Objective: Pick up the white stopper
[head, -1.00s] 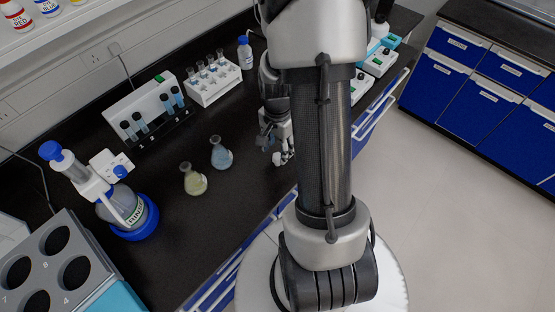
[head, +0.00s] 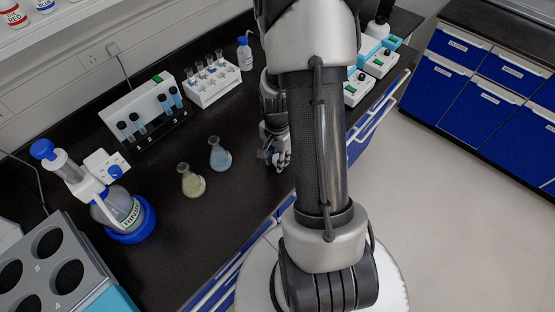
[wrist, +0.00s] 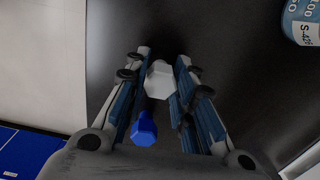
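The white stopper (wrist: 160,80) shows in the wrist view between the fingertips of my gripper (wrist: 162,68). A narrow dark gap seems to lie on either side of it, so the fingers look open around it. A blue stopper (wrist: 144,130) is also between the fingers, nearer the palm in the picture. In the head view, my gripper (head: 275,155) is low over the black bench, right of the blue-liquid flask (head: 219,155). My arm hides part of this area, and I cannot make out the stoppers clearly there.
A yellow-liquid flask (head: 191,181) stands left of the blue one. A labelled blue-and-white container (wrist: 302,20) shows at the wrist view's top right.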

